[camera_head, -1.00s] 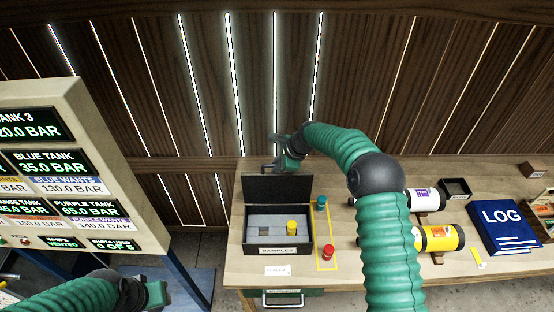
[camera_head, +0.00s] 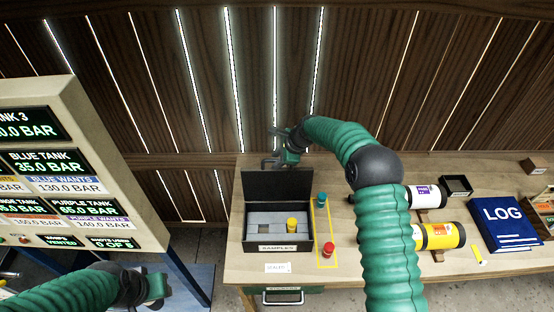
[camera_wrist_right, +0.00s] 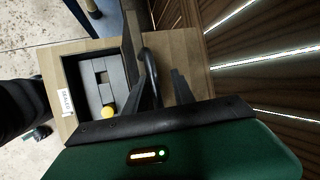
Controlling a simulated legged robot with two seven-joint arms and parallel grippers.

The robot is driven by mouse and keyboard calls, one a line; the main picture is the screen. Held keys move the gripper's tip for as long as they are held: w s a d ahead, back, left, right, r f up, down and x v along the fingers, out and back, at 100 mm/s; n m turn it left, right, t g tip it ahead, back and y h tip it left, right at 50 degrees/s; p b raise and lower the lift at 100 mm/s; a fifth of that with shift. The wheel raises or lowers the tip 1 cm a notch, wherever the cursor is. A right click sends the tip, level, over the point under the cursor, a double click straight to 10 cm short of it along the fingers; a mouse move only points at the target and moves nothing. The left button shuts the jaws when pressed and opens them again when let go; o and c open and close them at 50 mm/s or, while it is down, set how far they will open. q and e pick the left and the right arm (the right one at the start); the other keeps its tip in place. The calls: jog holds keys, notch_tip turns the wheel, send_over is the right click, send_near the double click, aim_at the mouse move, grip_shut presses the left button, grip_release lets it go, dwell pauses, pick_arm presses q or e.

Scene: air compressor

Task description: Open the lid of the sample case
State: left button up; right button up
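The black sample case (camera_head: 249,246), labelled SAMPLES, sits on the wooden bench in the head view. Its dark lid (camera_head: 278,186) stands raised, roughly upright, at the back. Inside is a grey insert with slots and a yellow-topped sample (camera_head: 292,223). The case also shows in the right wrist view (camera_wrist_right: 75,88). Contact with the lid cannot be told. My left gripper (camera_head: 155,290) is low at the left, away from the case; its fingers are unclear.
A teal-topped sample (camera_head: 321,200) and a red-topped sample (camera_head: 328,249) stand in a yellow outline right of the case. A yellow cylinder (camera_head: 440,236), a purple-labelled cylinder (camera_head: 424,196) and a blue log book (camera_head: 508,223) are further right. The wooden wall rises behind the bench.

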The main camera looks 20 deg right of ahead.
jog(key=shift+s+f, duration=0.15)
jog(key=b+v, duration=0.2)
jog(key=v, duration=0.4)
jog(key=shift+d, duration=0.1)
jog(key=b+v, duration=0.2)
jog(key=v, duration=0.8)
jog(key=shift+r, duration=0.5)
jog(key=shift+d, duration=0.1)
jog(key=s+a+f+n+h+b, duration=0.1)
jog(key=s+f+n+b, duration=0.1)
jog(key=s+f+n, duration=0.4)
jog(key=s+a+f+n+g+h+b, duration=0.1)
jog(key=s+a+f+n+b, duration=0.1)
jog(key=s+f+n, duration=0.5)
jog(key=s+a+f+n+g+h+b, duration=0.1)
jog(key=s+f+n, duration=0.6)
jog(key=s, duration=0.9)
jog(key=shift+a+f+b, duration=0.3)
jog(key=shift+a+b, duration=0.4)
jog(key=shift+b, duration=0.15)
jog(key=shift+s+a, duration=0.1)
jog(key=shift+a, duration=0.1)
